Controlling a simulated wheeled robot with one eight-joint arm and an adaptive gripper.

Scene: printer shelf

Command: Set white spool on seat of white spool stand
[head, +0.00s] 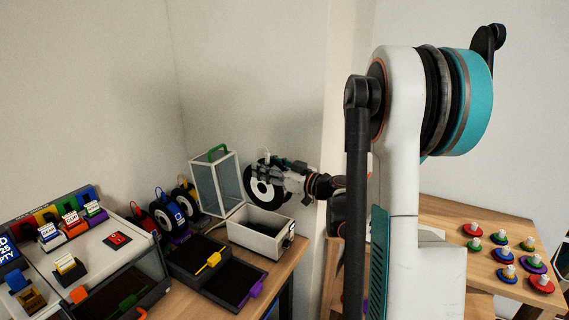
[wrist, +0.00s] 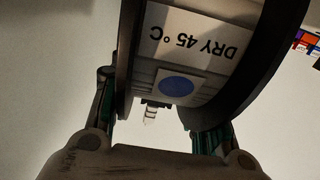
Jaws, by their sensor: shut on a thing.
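The white spool (head: 259,194) has dark flanges around a pale face and is held upright in the air above the open white box. In the wrist view the spool (wrist: 182,60) fills the upper middle, with a label reading "DRY 45 °C" upside down and a blue dot. My gripper (head: 281,178) is shut on the spool, coming from the right in the head view; its fingers (wrist: 158,125) reach up on both sides of the spool in the wrist view. I cannot make out the white spool stand in either view.
An open white box (head: 252,242) stands below the spool. A glass case with a green handle (head: 217,154) stands close on its left. Several coloured knobbed discs sit on the right table (head: 446,207).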

